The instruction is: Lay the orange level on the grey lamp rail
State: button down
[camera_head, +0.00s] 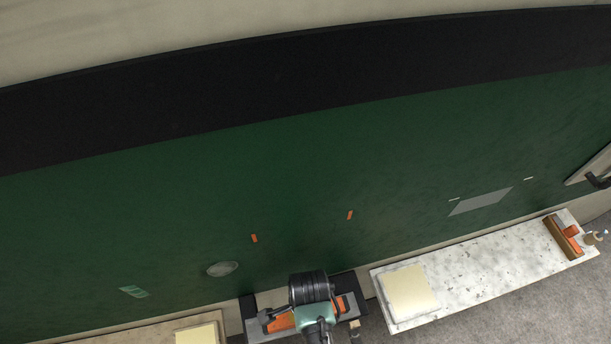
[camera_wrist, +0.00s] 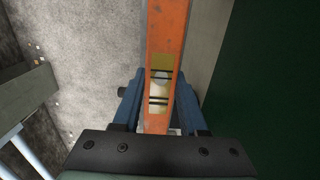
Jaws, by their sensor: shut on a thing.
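The orange level (camera_wrist: 168,30) is long and narrow with a yellowish vial. In the wrist view it stands between the blue fingers of my gripper (camera_wrist: 160,92), which are shut on it. In the head view, parts of the level (camera_head: 281,322) show on both sides of my wrist, at the bottom centre. Below it in that view is a grey surface (camera_head: 262,337), which may be the grey lamp rail; I cannot tell whether the level touches it. My arm hides the middle of the level and the fingertips in the head view.
A long green panel (camera_head: 150,220) with a black band (camera_head: 300,95) fills the head view. It carries two small orange marks, a pale oval (camera_head: 222,269) and a grey patch (camera_head: 481,202). A speckled white bench (camera_head: 470,270) at right holds a cream pad (camera_head: 408,289) and a wooden-and-orange tool (camera_head: 564,237).

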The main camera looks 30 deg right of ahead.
jog(key=shift+f, duration=0.5)
jog(key=shift+c, duration=1.8)
grip_release()
jog(key=shift+r, duration=0.15)
notch_tip(320, 180, up, 13)
jog(key=b, duration=0.2)
jog(key=shift+d, duration=0.2)
jog(key=shift+s+f, duration=0.1)
jog(key=shift+f, duration=0.1)
